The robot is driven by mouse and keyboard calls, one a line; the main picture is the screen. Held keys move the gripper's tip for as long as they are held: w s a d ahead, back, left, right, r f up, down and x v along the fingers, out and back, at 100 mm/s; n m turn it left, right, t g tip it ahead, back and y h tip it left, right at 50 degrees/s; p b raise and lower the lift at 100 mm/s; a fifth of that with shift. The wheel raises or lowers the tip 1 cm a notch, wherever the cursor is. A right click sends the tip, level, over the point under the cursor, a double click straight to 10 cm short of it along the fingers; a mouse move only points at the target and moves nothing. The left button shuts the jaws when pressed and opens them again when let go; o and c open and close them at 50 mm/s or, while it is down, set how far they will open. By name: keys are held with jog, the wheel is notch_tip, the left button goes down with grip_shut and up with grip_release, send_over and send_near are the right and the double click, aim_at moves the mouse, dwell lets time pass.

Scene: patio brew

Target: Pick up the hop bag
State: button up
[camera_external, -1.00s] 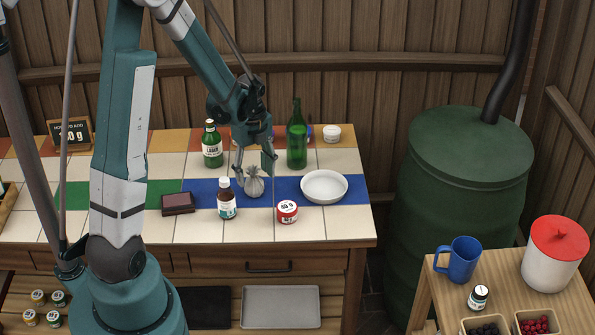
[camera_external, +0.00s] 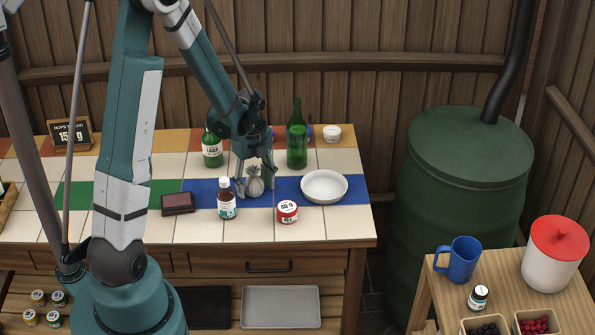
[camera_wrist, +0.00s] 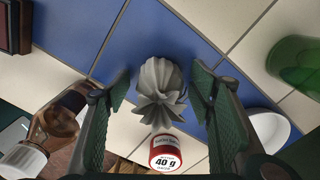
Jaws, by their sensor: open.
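The hop bag (camera_external: 255,185) is a small grey gathered pouch standing on the blue tile stripe of the counter. In the wrist view the hop bag (camera_wrist: 158,90) shows from above, its pleated top between the two fingers. My gripper (camera_external: 255,187) is open and lowered around the bag, with one finger on each side. In the wrist view my gripper (camera_wrist: 160,105) shows a gap between each finger and the bag. The bag's lower part is partly hidden by its top in the wrist view.
A brown bottle (camera_external: 226,200) stands close at left front, a red-labelled jar (camera_external: 287,212) at right front, and a white bowl (camera_external: 324,187) to the right. Green bottles (camera_external: 297,140) (camera_external: 212,150) stand behind. A dark red box (camera_external: 178,204) lies further left.

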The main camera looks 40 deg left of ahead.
aim_at(253, 170)
jog(key=shift+c, duration=0.4)
jog(key=c, duration=0.8)
jog(key=shift+r+p, duration=1.05)
jog(key=shift+r, duration=4)
